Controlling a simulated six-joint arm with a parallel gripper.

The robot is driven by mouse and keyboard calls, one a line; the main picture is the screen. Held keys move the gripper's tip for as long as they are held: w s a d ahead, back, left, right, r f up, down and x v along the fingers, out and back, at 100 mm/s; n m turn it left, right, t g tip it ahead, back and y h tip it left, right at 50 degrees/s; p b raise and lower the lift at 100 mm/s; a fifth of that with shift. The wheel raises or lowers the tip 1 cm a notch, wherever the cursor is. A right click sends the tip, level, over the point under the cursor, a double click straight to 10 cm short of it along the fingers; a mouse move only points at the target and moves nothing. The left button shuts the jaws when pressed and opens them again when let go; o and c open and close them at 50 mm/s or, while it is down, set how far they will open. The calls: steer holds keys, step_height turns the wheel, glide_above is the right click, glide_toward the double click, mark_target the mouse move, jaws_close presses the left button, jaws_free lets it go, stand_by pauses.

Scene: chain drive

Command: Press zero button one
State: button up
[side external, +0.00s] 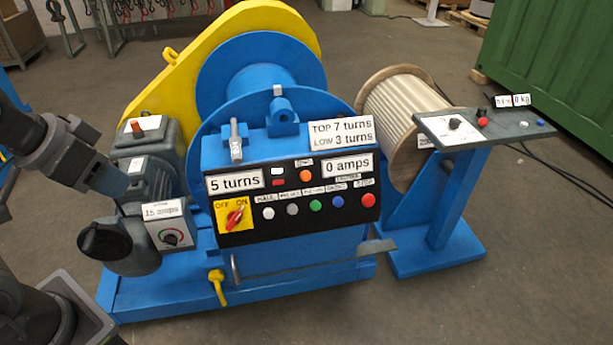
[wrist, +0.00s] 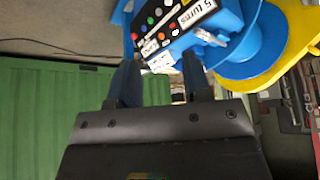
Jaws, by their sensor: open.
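In the side view, a small grey side panel (side external: 435,127) on a blue post carries a knob (side external: 454,123), a red button (side external: 482,121), a white button (side external: 525,123) and a blue button (side external: 540,123). A 0 kg display (side external: 521,100) stands at its back edge. I cannot read which button is zero button one. My gripper (side external: 120,187) is at the far left, beside the grey motor and well away from this panel. In the wrist view, my gripper (wrist: 158,70) is open, with nothing between its two blue fingers. The side panel cannot be made out there.
A blue winch with a yellow guard (side external: 170,85) fills the middle. Its black control panel (side external: 330,220) has a row of coloured buttons and a red-handled switch (side external: 236,216). A rope reel (side external: 400,105) stands between winch and side panel. A green container (side external: 560,65) is behind.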

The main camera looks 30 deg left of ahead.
jaws_close()
stand_by(1.5)
